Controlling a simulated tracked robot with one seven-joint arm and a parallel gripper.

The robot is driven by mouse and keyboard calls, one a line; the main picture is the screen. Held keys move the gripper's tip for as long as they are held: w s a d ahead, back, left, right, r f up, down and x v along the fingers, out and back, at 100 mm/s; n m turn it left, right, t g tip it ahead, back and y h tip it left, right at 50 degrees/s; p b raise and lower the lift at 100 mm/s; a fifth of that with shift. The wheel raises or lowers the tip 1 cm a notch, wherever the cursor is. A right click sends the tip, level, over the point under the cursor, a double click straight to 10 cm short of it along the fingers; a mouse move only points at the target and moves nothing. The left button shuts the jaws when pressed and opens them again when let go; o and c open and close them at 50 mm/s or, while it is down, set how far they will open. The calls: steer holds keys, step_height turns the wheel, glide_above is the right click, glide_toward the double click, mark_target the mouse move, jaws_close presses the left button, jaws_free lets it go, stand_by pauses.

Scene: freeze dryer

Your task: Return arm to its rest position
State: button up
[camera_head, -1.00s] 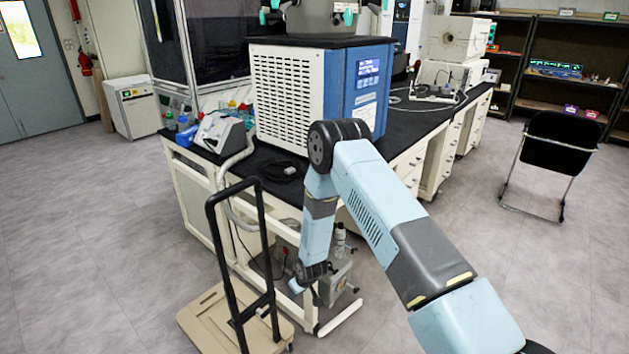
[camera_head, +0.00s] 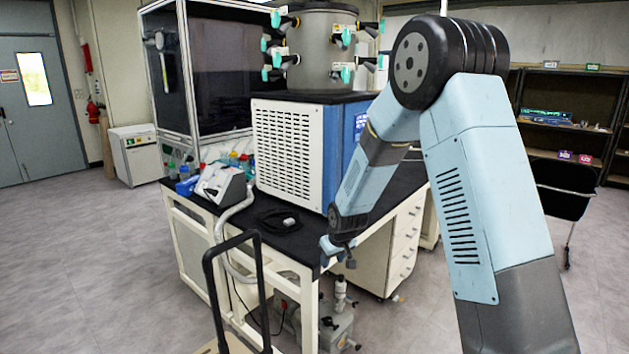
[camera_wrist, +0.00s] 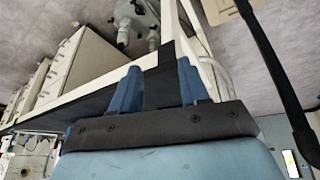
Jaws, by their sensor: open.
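My arm stands raised at the right of the head view, with its elbow high and its forearm sloping down to the left. My gripper (camera_head: 338,250) hangs at the forearm's lower end, in front of the near corner of the black bench top. In the wrist view my gripper (camera_wrist: 157,88) shows two blue fingers spread apart with nothing between them. The bench's dark edge and pale frame appear beyond the fingers.
The freeze dryer (camera_head: 290,150) stands on the bench (camera_head: 265,240), close behind my forearm. A black-handled cart (camera_head: 208,290) stands in front at the left. A pump (camera_head: 335,325) sits under the bench. A black chair (camera_head: 565,190) is at the right; the left floor is clear.

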steer(key=s+d+r+m, duration=0.1)
steer(key=s+d+r, duration=0.55)
steer(key=r, duration=0.45)
steer(key=s+d+r+m, duration=0.2)
steer(key=s+d+r, duration=0.3)
steer(key=s+r, duration=0.45)
steer(key=s+d+r+m, duration=0.1)
steer(key=s+d+r, duration=0.2)
steer(key=s, duration=0.7)
steer(key=s+d+r+m+t+h, duration=0.1)
steer(key=s+d+r, duration=0.2)
steer(key=s, duration=0.7)
step_height(320, 180, up, 2)
steer(key=shift+s+d+r+m, duration=0.2)
steer(key=shift+s+d+m, duration=0.05)
steer(key=shift+s+m, duration=0.1)
